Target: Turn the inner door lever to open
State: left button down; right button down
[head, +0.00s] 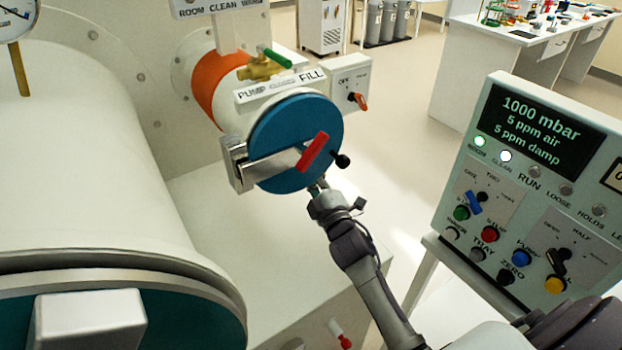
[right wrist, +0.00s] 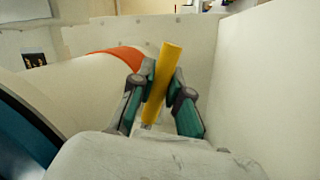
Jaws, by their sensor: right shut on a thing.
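In the right wrist view a yellow bar-shaped lever (right wrist: 162,82) stands slightly tilted between the two green-padded fingers of my right gripper (right wrist: 160,84), which is shut on it. Its lower end is hidden. In the head view my right gripper (head: 318,187) reaches up to the lower edge of the small chamber's blue door (head: 275,135); its fingertips are partly hidden there, and the yellow lever does not show. The blue door is closed across the chamber's end, with a red handle (head: 314,150) on its face. My left gripper is not in view.
An orange band (head: 207,85) rings the small chamber; it also shows in the right wrist view (right wrist: 118,58). A large white cylinder (head: 75,150) fills the left. A control panel (head: 535,190) stands at the right. A pale wall (right wrist: 265,80) borders my right gripper in the right wrist view.

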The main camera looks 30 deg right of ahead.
jog(key=shift+r, duration=0.1)
dwell(0.3)
jog(key=c, duration=1.1)
grip_release()
jog(key=shift+s+f, duration=0.2)
jog(key=shift+s, duration=0.15)
jog(key=s, duration=0.3)
jog(key=s+f, duration=0.1)
jog(key=s, duration=0.7)
jog(key=shift+s+a+f, duration=0.1)
jog(key=shift+a+f, duration=0.1)
jog(key=shift+a, duration=0.15)
